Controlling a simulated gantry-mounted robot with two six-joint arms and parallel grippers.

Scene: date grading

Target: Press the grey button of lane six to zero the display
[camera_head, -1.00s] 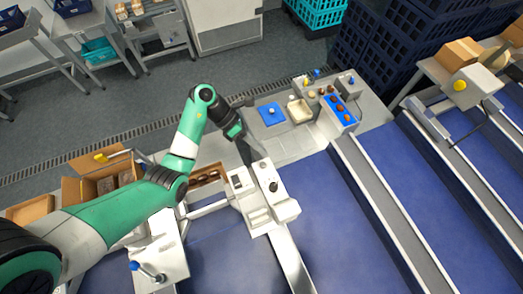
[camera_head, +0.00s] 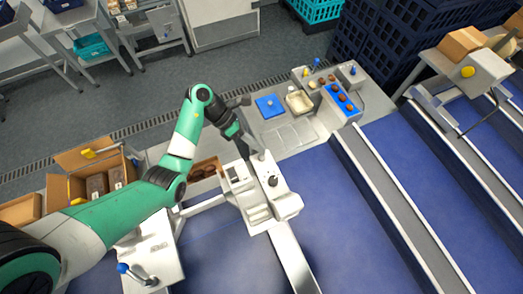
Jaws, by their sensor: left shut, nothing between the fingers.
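A white and grey lane unit (camera_head: 283,205) stands at the head of a lane in the middle of the view. It has a small dark display window (camera_head: 235,178) on its left part and a dark round knob (camera_head: 272,181) on its right part. I cannot make out a grey button or a lane number at this size. My left gripper (camera_head: 259,154) is shut and empty, its fingers pointing down at the far edge of the unit. I cannot tell whether the fingertips touch it. My right gripper is not in view.
Behind the unit, a bench carries a blue tray (camera_head: 270,106), a pale bowl (camera_head: 299,102) and a blue holder with dates (camera_head: 341,103). An open cardboard box (camera_head: 70,190) stands at left. A blue-handled lever (camera_head: 136,271) is at lower left. Blue belts lie right.

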